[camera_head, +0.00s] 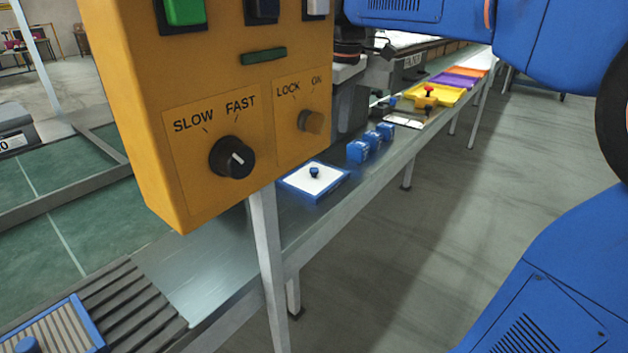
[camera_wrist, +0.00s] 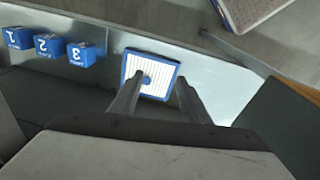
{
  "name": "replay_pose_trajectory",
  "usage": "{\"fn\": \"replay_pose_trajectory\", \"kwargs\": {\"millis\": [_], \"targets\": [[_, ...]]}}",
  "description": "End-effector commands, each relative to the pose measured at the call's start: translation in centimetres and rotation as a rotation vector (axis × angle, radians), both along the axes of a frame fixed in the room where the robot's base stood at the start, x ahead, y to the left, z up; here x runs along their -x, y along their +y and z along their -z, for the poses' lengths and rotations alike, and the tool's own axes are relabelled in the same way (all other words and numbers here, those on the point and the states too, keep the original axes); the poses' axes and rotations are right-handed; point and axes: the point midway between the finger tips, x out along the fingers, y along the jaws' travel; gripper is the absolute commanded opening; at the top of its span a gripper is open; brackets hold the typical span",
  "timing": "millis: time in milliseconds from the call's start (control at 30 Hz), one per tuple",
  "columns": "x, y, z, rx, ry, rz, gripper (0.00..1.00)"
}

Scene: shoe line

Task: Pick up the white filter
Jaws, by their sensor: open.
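The white filter (camera_head: 327,185) is a flat white square in a blue frame with a small blue knob on top. It lies on the metal table, just right of the yellow control box in the head view. In the wrist view the filter (camera_wrist: 152,66) shows top centre, with fine ribs on its white face. My gripper (camera_wrist: 157,86) is open and empty, its two fingers pointing at the filter. The knob appears between the fingers in the picture; the remaining height above it is hard to tell. The fingers partly cover the filter's near edge. The gripper is outside the head view.
Blue numbered cubes (camera_head: 358,151) stand beside the filter, also in the wrist view (camera_wrist: 49,45). The yellow control box (camera_head: 190,110) hangs close by. Yellow (camera_head: 440,93), purple (camera_head: 456,80) and orange trays lie farther along. Another blue-framed filter (camera_head: 50,335) sits lower left.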

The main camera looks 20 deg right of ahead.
Motion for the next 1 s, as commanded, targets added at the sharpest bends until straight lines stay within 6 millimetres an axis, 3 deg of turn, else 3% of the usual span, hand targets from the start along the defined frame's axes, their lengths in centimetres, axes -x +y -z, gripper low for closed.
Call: {"fn": "replay_pose_trajectory", "kwargs": {"millis": [33,200,400,667,1000], "targets": [[-1.8,0.5,-0.5,0.005,0.018,-0.041,0.42],[-6.2,1.8,-1.9,0.018,0.068,-0.169,0.42],[-9.0,2.6,-2.6,0.024,0.102,-0.255,0.42],[-9.7,2.9,-1.4,0.026,0.112,-0.281,0.42],[-9.6,2.9,4.6,0.026,0.114,-0.28,0.42]]}}
